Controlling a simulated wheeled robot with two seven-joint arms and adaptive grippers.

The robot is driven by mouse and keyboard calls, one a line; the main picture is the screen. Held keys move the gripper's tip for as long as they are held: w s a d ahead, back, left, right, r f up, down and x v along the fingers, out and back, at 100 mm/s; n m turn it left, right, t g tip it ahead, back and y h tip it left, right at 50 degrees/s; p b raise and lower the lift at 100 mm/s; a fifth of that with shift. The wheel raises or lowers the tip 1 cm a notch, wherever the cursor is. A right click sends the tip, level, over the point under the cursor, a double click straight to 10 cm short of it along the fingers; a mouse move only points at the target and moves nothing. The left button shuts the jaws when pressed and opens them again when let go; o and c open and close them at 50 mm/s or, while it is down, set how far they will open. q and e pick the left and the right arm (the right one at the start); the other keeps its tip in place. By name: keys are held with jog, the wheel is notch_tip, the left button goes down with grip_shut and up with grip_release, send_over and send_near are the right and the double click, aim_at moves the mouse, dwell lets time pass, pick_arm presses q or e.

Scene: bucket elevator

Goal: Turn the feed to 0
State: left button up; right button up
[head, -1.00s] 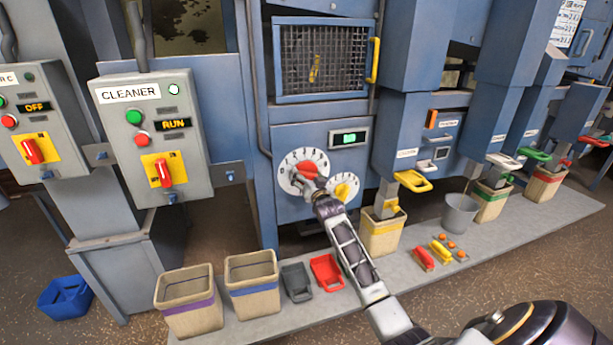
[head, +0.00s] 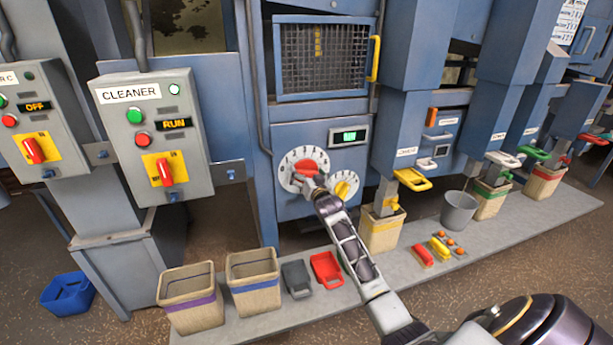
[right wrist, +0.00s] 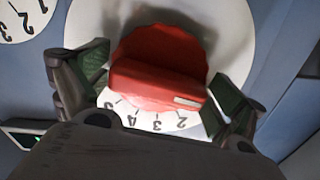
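A red knob (head: 306,168) sits on a large white numbered dial (head: 290,183) on the blue machine front. No feed label is readable beside it. My right gripper (head: 312,181) is at this dial. In the right wrist view, the red knob (right wrist: 158,70) lies between the two spread fingers of my right gripper (right wrist: 160,92), one on each side. Contact is not clear. The knob's white mark is at its right end, close to the 2; the numerals past the 2 are hidden. My left gripper is out of view.
A smaller dial with a yellow knob (head: 343,189) is just right of the red one. A green-lit display (head: 349,136) is above. Switch boxes, including CLEANER (head: 150,130), stand left. Bins, scoops and a grey bucket (head: 459,210) line the floor mat below.

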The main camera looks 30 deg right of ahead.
jog(key=shift+s+a+f, duration=0.1)
jog(key=shift+s+f, duration=0.05)
jog(key=shift+f, duration=0.05)
dwell(0.3)
jog(key=shift+s, duration=0.15)
jog(key=v, duration=1.1)
jog(key=shift+s, duration=0.25)
dwell(0.8)
